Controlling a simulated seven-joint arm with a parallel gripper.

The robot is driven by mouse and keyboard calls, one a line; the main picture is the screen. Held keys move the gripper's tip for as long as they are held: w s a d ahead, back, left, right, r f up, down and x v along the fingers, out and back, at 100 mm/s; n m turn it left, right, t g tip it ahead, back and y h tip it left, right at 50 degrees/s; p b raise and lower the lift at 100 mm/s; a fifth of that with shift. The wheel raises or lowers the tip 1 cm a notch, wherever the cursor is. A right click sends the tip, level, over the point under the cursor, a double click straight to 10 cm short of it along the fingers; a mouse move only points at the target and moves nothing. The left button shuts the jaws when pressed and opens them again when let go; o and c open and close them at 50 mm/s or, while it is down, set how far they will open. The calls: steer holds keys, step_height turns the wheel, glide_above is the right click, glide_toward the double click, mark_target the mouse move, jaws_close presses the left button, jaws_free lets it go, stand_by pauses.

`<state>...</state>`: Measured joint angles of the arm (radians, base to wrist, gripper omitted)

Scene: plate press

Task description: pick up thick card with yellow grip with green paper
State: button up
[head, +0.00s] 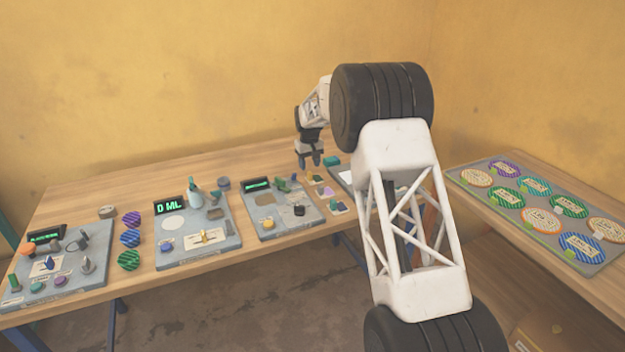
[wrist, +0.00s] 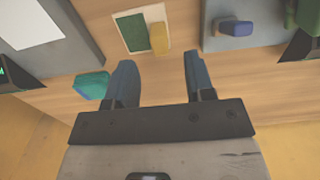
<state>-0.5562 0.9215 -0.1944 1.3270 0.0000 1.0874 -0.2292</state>
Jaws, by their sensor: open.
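The thick card (wrist: 131,33) with green paper and a pale border lies flat on the table in the wrist view. Its yellow grip (wrist: 158,38) stands up at the card's right side. In the head view the card with its yellow grip (head: 311,177) is small, at the back of a short row of cards. My gripper (head: 310,160) is above the table's back part, close to this card. In the wrist view my gripper (wrist: 160,65) has its two blue-grey fingers spread wide. Nothing is between them, and the grip is just beyond the fingertips.
A teal block (wrist: 91,86) lies beside the left finger. A grey panel with a blue knob (wrist: 235,28) is to the right, and a grey board with white paper (wrist: 32,22) to the left. Round striped plates lie on a grey mat (head: 470,193) on the right table.

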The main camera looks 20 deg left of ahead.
mark_target(309, 174)
steer(key=shift+f, duration=2.6)
jaws_close()
